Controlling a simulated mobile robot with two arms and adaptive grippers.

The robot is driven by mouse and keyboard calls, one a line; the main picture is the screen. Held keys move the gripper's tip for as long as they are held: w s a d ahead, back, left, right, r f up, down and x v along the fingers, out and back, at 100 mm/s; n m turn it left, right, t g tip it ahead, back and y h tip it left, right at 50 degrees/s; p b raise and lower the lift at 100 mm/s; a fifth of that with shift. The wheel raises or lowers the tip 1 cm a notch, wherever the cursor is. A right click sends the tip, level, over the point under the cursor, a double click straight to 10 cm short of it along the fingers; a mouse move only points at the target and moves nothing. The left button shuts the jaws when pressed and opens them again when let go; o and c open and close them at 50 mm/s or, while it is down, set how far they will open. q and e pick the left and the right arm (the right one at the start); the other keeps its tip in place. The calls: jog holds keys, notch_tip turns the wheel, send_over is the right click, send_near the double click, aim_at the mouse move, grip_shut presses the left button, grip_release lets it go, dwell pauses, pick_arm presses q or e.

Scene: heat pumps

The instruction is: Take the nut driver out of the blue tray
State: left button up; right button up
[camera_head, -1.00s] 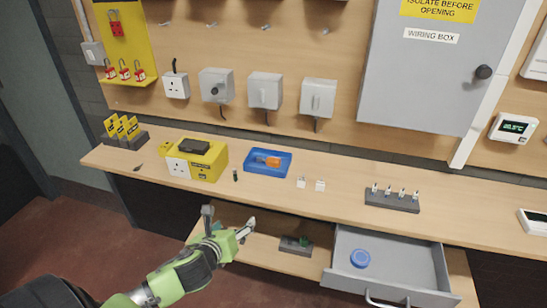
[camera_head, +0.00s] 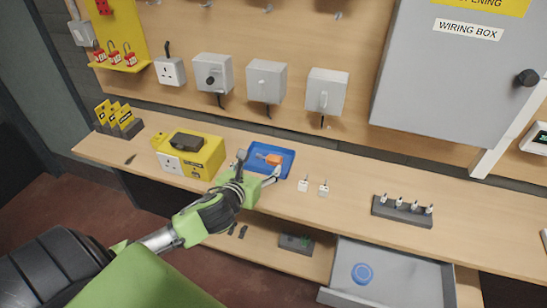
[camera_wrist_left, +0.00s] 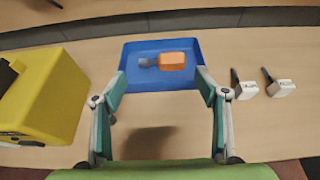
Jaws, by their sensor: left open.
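The nut driver (camera_head: 272,159) has an orange handle and a dark shaft. It lies in the blue tray (camera_head: 288,170) on the bench. In the left wrist view the nut driver (camera_wrist_left: 172,61) lies crosswise, handle to the right, and the tray (camera_wrist_left: 185,84) is ahead of the fingers. My left gripper (camera_head: 258,170) is open at the near edge of the tray. In the left wrist view its fingers (camera_wrist_left: 160,88) are spread wide with nothing between them. My right gripper is not in view.
A yellow box (camera_head: 205,158) with a socket stands close left of the tray. Two small white items (camera_head: 303,185) lie to the right, and a dark rack (camera_head: 402,212) stands farther right. An open drawer (camera_head: 395,272) with a blue round item is below the bench.

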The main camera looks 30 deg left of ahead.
aim_at(268, 158)
pick_arm(q)
jog(key=x, duration=0.2)
jog(key=shift+w+a+f, duration=0.1)
jog(key=shift+w+f, duration=0.05)
jog(key=shift+w, duration=0.2)
jog(key=shift+w+f, duration=0.15)
jog(key=shift+w, duration=0.15)
jog(key=shift+w+a+p, duration=0.15)
jog(key=shift+w+p, duration=0.2)
jog(key=shift+w, duration=0.2)
jog(key=x, duration=0.3)
jog(key=shift+w+p, duration=0.2)
jog(key=shift+p, duration=0.1)
jog(key=shift+w+f, duration=0.25)
jog(key=shift+w, duration=0.15)
jog(key=shift+s, duration=0.1)
jog(key=c, duration=0.9)
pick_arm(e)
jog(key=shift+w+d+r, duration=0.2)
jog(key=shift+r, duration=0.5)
